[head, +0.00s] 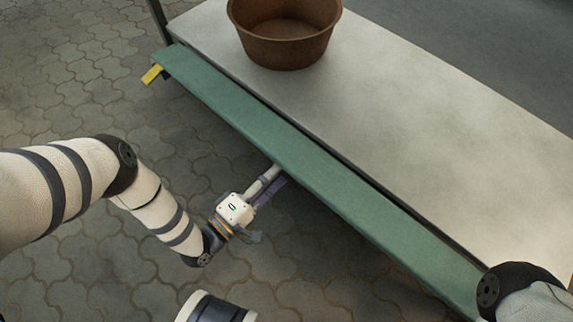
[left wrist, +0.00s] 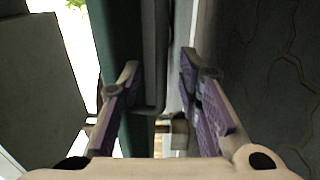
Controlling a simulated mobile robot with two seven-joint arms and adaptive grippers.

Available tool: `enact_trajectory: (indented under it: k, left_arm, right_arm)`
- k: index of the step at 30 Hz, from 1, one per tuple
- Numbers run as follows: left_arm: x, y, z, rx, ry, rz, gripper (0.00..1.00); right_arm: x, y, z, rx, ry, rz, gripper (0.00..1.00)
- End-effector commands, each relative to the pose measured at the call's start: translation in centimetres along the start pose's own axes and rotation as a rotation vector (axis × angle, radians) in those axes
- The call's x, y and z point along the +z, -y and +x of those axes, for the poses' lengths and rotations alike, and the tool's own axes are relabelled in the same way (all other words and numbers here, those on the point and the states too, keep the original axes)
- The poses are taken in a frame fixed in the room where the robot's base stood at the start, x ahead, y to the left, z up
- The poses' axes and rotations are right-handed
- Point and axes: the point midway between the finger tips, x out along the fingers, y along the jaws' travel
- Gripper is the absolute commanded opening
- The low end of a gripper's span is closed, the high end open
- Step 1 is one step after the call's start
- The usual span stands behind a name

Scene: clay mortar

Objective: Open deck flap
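The deck flap (head: 320,180) is a long green board along the near long side of a pale table deck (head: 400,110), with a dark gap between them. My left gripper (head: 270,184) is at the flap's lower edge, near the middle of its length, its fingertips partly hidden by the flap. In the left wrist view the two purple-padded fingers (left wrist: 160,85) stand apart, with a green panel and a grey vertical strip showing between and beyond them. I cannot tell whether either finger touches the flap. My right gripper is out of view; only part of the right arm shows.
A brown clay bowl (head: 285,35) stands at the far end of the deck. A yellow piece (head: 151,74) sticks out under the flap's far left end. Paved ground (head: 60,95) lies open in front of the table.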

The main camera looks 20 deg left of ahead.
Motion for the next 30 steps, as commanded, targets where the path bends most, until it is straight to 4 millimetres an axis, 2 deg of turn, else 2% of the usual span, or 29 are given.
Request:
enact_trajectory:
  k: [3, 9, 16, 20, 27, 30]
  left_arm:
    - [0.1, 0.1, 2.4, 0.002, 0.001, 0.000, 0.31]
    - [0.1, 0.1, 4.0, -0.001, 0.001, 0.001, 0.31]
    - [0.1, 0.1, 4.1, -0.002, 0.001, 0.000, 0.29]
    - [0.1, 0.1, 4.0, -0.002, 0.001, 0.000, 0.00]
    - [0.1, 0.1, 3.9, -0.005, 0.001, 0.000, 0.00]
    - [0.7, -0.1, 2.6, -0.029, 0.002, -0.005, 0.00]
  right_arm:
    - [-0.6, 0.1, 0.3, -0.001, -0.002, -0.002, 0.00]
    - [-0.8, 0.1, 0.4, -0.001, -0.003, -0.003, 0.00]
    - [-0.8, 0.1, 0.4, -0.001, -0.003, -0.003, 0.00]
    - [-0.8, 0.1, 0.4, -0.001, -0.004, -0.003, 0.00]
    - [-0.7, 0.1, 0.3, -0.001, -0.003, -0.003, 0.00]
    - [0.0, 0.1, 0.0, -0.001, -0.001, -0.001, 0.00]
